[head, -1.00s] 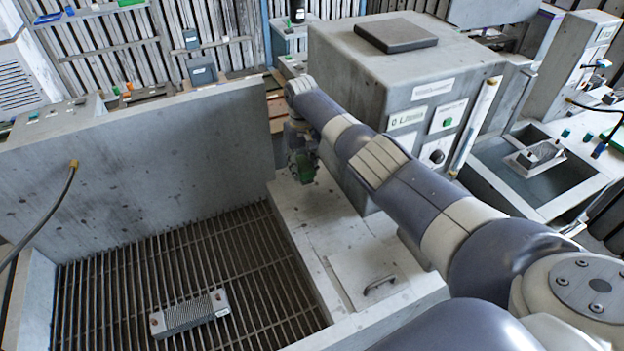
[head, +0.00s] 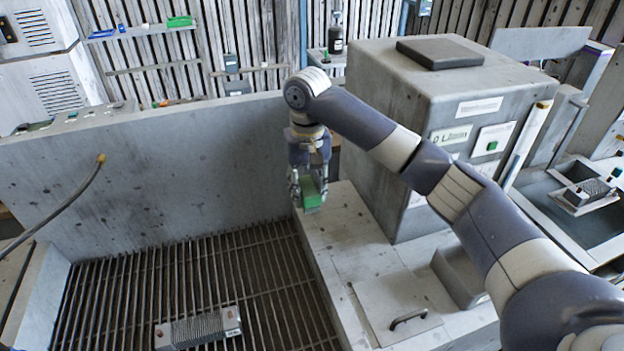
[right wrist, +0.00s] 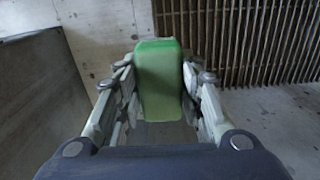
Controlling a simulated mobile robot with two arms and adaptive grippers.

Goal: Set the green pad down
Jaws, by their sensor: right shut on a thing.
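The green pad (head: 312,193) is a small green block held between the fingers of my right gripper (head: 308,190). In the head view it hangs over the back end of the pale ledge, close to the grey back wall. In the right wrist view the pad (right wrist: 158,75) stands lengthwise between the two fingers of the gripper (right wrist: 160,90), which are shut on its sides. The pad's gap to the ledge is hard to judge. My left gripper is not in view.
The pale ledge (head: 345,245) runs beside a slatted grate (head: 190,280), where a ribbed grey block (head: 198,328) lies. A large grey box (head: 430,120) stands right of the arm. A handled hatch (head: 395,305) and a grey block (head: 462,275) are nearer on the ledge.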

